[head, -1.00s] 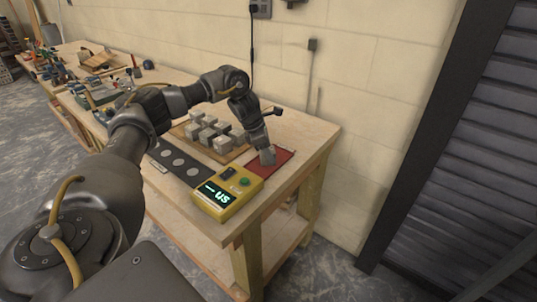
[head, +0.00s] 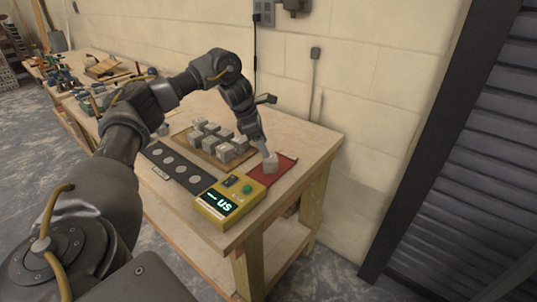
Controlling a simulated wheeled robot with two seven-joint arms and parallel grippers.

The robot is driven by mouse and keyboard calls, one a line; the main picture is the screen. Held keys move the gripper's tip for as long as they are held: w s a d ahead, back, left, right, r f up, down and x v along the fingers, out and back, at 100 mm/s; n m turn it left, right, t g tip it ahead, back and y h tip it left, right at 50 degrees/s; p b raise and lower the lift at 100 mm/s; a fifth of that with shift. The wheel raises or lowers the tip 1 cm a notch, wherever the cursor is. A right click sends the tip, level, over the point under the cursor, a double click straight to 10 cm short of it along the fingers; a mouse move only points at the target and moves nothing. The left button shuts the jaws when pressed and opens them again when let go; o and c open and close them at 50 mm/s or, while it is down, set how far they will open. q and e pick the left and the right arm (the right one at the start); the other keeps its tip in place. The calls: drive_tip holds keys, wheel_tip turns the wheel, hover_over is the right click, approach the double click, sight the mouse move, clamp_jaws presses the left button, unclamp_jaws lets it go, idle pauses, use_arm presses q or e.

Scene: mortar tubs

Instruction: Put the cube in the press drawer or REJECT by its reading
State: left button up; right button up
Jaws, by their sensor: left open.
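A pale grey cube (head: 270,164) sits on a red mat (head: 288,165) at the right end of the bench. My left gripper (head: 264,152) is open, pointing down just above and against the cube; whether the fingers touch it is too small to tell. A yellow meter (head: 226,203) stands in front of the mat. Its green display (head: 220,202) shows a dash mark and "US", with no digits that I can read. I see no press drawer and no readable REJECT label. My right gripper is not in view.
Several more grey cubes (head: 225,151) stand on a brown board (head: 239,159) left of the mat. A dark strip with pale discs (head: 193,181) lies in front of them. Tools clutter the bench's far left. A wall is behind and a dark shutter (head: 465,150) at right.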

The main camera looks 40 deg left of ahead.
use_arm(q)
drive_tip(key=p+v, duration=0.1)
drive_tip(key=v, duration=0.3)
drive_tip(key=shift+a+r, duration=0.1)
drive_tip(key=shift+r, duration=0.25)
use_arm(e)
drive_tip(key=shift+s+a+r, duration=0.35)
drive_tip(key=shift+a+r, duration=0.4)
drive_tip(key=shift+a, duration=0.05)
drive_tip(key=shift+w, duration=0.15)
